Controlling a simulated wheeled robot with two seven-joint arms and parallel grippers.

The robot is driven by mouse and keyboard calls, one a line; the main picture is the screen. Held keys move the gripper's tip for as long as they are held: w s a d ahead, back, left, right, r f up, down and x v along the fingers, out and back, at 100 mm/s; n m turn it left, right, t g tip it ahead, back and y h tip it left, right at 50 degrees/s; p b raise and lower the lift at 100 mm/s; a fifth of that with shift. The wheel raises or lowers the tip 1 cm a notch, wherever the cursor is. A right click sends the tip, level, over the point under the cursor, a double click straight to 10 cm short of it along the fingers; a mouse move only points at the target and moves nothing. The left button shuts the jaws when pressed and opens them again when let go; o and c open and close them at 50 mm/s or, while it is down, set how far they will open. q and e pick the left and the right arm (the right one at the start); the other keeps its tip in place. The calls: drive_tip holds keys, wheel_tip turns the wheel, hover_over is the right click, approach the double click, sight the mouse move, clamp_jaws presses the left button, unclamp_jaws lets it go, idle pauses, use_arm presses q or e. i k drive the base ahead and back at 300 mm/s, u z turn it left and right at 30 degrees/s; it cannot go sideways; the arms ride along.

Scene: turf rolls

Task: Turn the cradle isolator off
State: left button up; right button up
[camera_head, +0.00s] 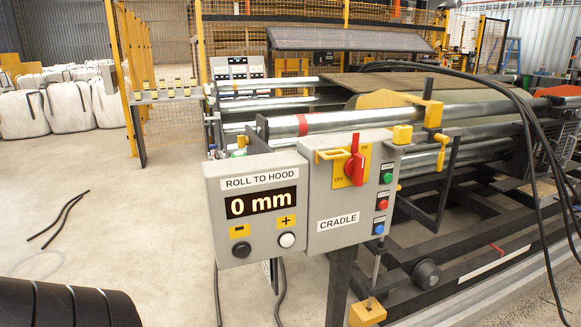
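The cradle isolator (355,168) is a red rotary handle on a yellow plate, on the front of the grey box labelled CRADLE (322,240). The handle stands about upright, its upper end beside the ON mark at the plate's upper right. The OFF mark is at the plate's lower left. A yellow bracket (328,155) sticks out just left of the handle.
Green (388,178), red (383,204) and blue (379,229) buttons line the box's right side. A grey ROLL TO HOOD box (258,212) reading 0 mm adjoins it on the left. Black cables (530,130) hang at the right. The floor at left is mostly clear.

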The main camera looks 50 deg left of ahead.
sight(354, 166)
drive_tip(key=u, duration=1.15)
